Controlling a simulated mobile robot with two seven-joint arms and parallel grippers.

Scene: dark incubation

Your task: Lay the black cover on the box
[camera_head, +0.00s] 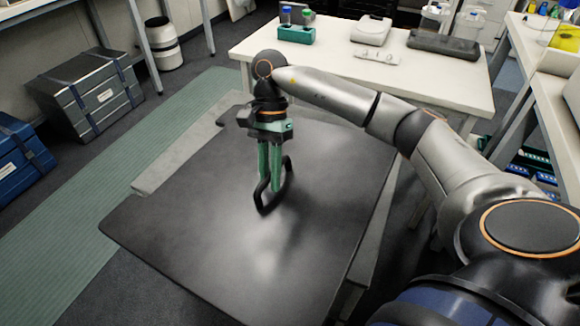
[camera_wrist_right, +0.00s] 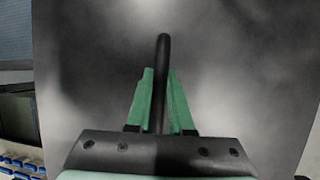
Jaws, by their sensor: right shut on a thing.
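The black cover (camera_head: 200,225) is a wide, flat, dark panel filling the middle of the head view. My right gripper (camera_head: 270,183) is shut on its black loop handle (camera_head: 288,182), with green fingers on either side of the bar. In the right wrist view the gripper (camera_wrist_right: 160,78) also grips the handle (camera_wrist_right: 163,45), and the cover (camera_wrist_right: 90,60) fills the background. Grey edges of what looks like the box (camera_head: 180,162) show past the cover's far left and right sides. The cover hides the rest of it. I cannot tell whether they touch. My left gripper is out of view.
A white table (camera_head: 320,68) behind holds a green rack (camera_head: 296,34), a white device (camera_head: 371,31) and a dark flat case (camera_head: 443,44). A grey strapped case (camera_head: 88,95) and a blue case (camera_head: 22,158) stand at left beside a green floor strip (camera_head: 95,215).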

